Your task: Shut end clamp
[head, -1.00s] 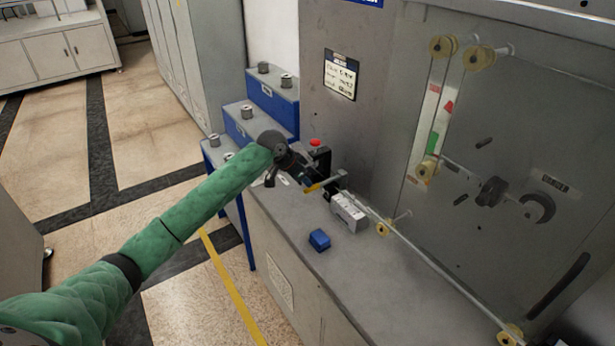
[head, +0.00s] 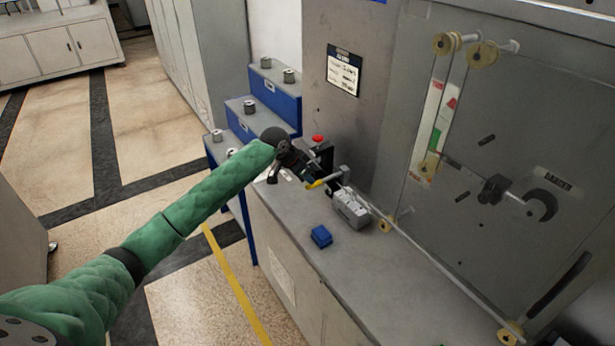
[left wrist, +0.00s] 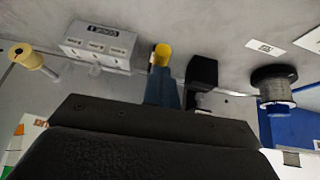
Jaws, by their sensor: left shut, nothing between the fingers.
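The end clamp shows in the head view as a dark upright bracket (head: 326,160) on the bench, with a lever ending in a yellow handle (head: 316,184). My left gripper (head: 307,181) is shut with nothing between its fingers, right at the yellow handle. In the left wrist view the blue-grey fingers (left wrist: 162,88) point at the yellow handle (left wrist: 162,52), which lies just past their tips. I cannot tell whether they touch. A black block (left wrist: 203,72) stands close to the right of the fingers there. My right gripper is out of view.
A grey box (head: 351,208) and a blue block (head: 320,236) are on the bench (head: 345,270). A thin rod or strand (head: 430,260) runs along the machine front to a yellow roller (head: 510,332). Blue steps with spools (head: 249,107) stand behind.

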